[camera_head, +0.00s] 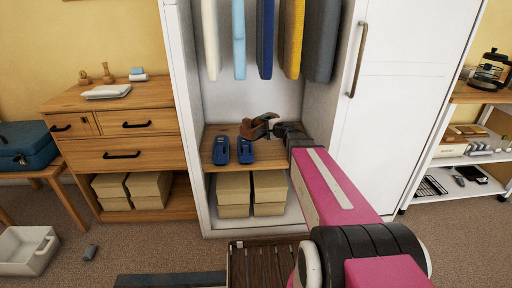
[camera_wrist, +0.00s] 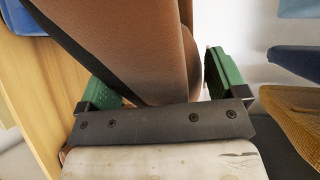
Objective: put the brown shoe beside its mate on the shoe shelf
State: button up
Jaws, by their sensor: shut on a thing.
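My gripper (camera_head: 277,128) is inside the open white wardrobe, just above the wooden shoe shelf (camera_head: 273,155). It is shut on the brown shoe (camera_head: 257,130), which is held tilted over the shelf, to the right of a pair of blue shoes (camera_head: 233,150). In the wrist view the brown shoe (camera_wrist: 150,50) fills the space between the green finger pads, with its dark sole edge to the left. A second brown shoe cannot be told apart in either view. Whether the held shoe touches the shelf is unclear.
Hanging clothes (camera_head: 265,40) are above the shelf, and cardboard boxes (camera_head: 252,193) are below it. The wardrobe's closed right door (camera_head: 392,110) stands beside my arm. Bare shelf shows right of the blue shoes. A slatted wooden piece (camera_head: 265,265) lies in front.

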jog(key=w+d+f, duration=0.7)
jog(key=w+f, duration=0.2)
jog(key=f, duration=0.2)
jog(key=shift+d, duration=0.15)
jog(key=o, duration=0.9)
